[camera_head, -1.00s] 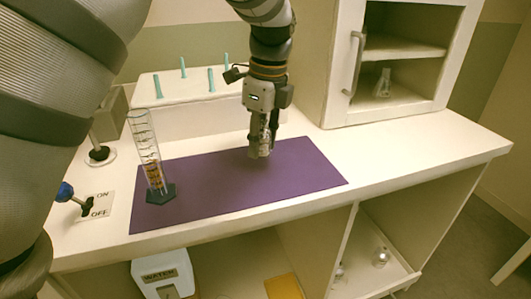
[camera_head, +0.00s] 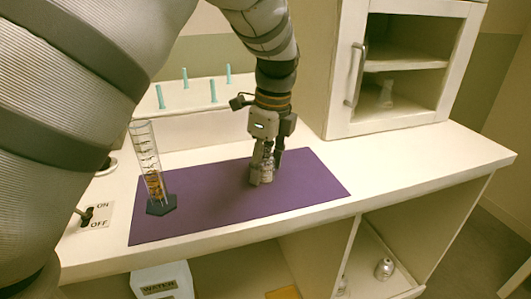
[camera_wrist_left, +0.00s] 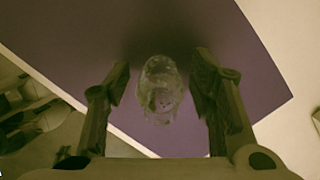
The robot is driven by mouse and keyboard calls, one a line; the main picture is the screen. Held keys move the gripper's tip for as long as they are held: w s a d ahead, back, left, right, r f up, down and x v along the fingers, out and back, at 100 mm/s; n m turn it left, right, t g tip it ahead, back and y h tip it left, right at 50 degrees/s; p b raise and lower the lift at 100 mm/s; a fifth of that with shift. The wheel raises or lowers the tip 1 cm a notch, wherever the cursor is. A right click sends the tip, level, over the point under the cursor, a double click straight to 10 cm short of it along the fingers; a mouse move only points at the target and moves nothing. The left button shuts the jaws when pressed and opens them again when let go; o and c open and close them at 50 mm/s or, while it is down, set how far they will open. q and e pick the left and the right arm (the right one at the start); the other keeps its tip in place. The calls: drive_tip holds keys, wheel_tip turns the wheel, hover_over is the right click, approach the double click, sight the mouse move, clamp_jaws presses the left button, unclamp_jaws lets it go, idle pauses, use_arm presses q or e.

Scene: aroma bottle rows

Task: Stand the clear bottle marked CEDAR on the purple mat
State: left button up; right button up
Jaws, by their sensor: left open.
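The purple mat (camera_head: 205,205) lies flat on the bench and also fills much of the left wrist view (camera_wrist_left: 75,35). A small clear bottle (camera_head: 261,175) stands upright on it, right of the mat's middle. My left gripper (camera_head: 267,168) points down around this bottle. In the left wrist view the bottle (camera_wrist_left: 160,90) sits between the two open fingers (camera_wrist_left: 160,88), with a visible gap on each side. Its label is too small to read, so I cannot confirm CEDAR. My right gripper is not in view.
A tall graduated cylinder (camera_head: 147,165) stands on the mat's left end. A white rack with teal pegs (camera_head: 187,95) is behind the mat. A cabinet (camera_head: 400,70) with a flask (camera_head: 386,94) stands back right. The right bench top (camera_head: 420,160) is clear.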

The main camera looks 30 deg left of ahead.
use_arm(q)
drive_tip(key=r, duration=0.3)
drive_tip(key=d+r, duration=0.1)
drive_tip(key=r, duration=0.7)
drive_tip(key=shift+d+r, duration=0.15)
drive_tip(key=shift+r, duration=0.1)
